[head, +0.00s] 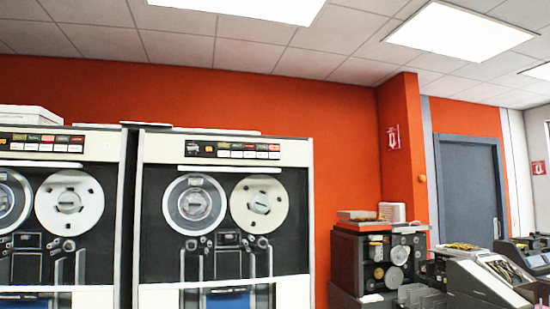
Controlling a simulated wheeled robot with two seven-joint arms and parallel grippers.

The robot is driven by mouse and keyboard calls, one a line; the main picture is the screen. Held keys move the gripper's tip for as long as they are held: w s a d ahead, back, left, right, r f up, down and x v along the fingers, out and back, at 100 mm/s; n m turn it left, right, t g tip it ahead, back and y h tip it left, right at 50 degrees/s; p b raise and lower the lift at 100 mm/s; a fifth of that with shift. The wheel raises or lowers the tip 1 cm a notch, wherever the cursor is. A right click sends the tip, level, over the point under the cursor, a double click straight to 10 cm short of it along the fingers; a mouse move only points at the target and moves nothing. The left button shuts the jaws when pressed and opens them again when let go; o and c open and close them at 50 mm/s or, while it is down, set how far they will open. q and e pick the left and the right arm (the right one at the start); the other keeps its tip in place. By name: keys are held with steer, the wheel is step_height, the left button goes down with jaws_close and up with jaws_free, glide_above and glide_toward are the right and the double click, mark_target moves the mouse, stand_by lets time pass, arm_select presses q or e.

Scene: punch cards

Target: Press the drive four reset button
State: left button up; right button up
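Two white and black tape drive cabinets stand at the left in the head view. The nearer full one (224,156) shows two tape reels and a row of small coloured buttons (235,150) along its top panel. The other drive (68,140) is cut off by the left edge and has a similar button row (40,142). The button labels are too small to read, so I cannot tell which drive is number four or which button is reset. Neither of my grippers is in view.
A dark machine with reels (345,262) stands right of the drives. A grey card machine (480,283) is at the lower right. A grey door (468,190) is set in the orange wall (345,130). The floor is out of view.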

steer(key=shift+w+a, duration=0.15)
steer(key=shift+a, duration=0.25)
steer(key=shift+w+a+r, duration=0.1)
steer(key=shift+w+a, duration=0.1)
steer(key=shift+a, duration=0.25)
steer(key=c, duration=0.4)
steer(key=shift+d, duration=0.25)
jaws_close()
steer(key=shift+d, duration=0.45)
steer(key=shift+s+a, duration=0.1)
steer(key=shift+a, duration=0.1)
